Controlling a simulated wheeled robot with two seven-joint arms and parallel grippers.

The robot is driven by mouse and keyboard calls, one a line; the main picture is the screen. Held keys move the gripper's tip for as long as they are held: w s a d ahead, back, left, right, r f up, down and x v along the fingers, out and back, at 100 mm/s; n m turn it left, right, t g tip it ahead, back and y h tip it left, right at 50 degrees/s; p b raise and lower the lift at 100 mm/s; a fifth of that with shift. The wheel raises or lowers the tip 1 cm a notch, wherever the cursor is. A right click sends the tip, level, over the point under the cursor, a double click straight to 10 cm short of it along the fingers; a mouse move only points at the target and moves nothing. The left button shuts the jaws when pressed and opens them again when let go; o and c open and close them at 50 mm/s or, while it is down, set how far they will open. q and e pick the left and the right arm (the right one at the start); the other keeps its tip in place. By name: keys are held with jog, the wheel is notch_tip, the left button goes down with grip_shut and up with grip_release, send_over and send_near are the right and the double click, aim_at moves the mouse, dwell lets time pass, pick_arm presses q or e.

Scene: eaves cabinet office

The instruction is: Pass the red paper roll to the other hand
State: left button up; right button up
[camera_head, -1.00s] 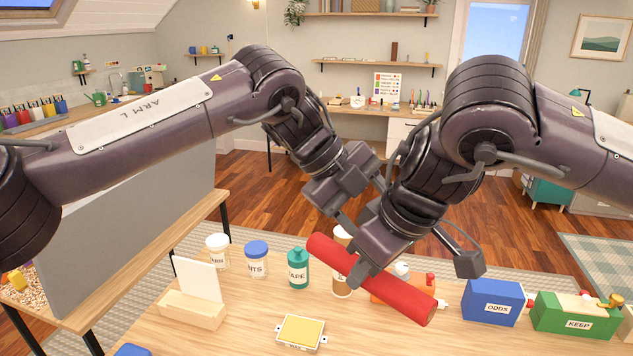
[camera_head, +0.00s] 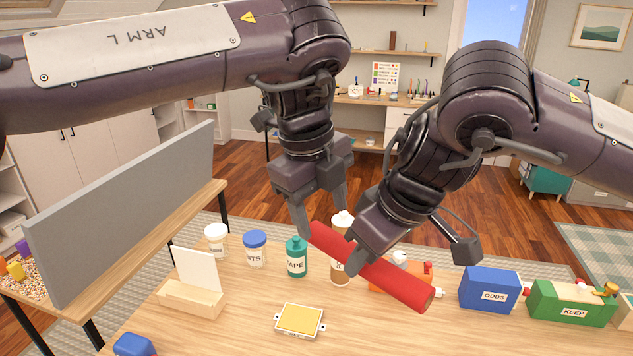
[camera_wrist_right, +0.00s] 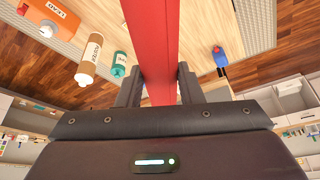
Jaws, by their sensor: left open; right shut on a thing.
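The red paper roll (camera_head: 400,284) is held above the table, tilted so that its left end is higher in the head view. My right gripper (camera_head: 355,265) is shut on it left of its middle. In the right wrist view the roll (camera_wrist_right: 155,40) runs between the two fingers (camera_wrist_right: 158,85). My left gripper (camera_head: 322,225) is open and points down at the roll's left end, its fingers seeming to straddle that end. I cannot tell whether they touch it.
Below on the table (camera_head: 245,335) stand a white-lidded jar (camera_head: 216,238), a blue-lidded jar (camera_head: 255,250), a teal bottle (camera_head: 296,258) and a brown bottle (camera_head: 340,275). A yellow-topped pad (camera_head: 300,319), a card holder (camera_head: 190,298), a blue box (camera_head: 489,289) and a green box (camera_head: 570,303) are also there.

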aim_at(326, 229)
pick_arm(q)
jog(key=shift+x, duration=2.7)
jog(key=shift+d, duration=0.1)
jog(key=shift+c, duration=0.5)
jog(key=shift+r, duration=0.1)
jog(key=c, duration=0.9)
jog(key=shift+c, duration=0.5)
pick_arm(e)
jog(key=o, duration=1.1)
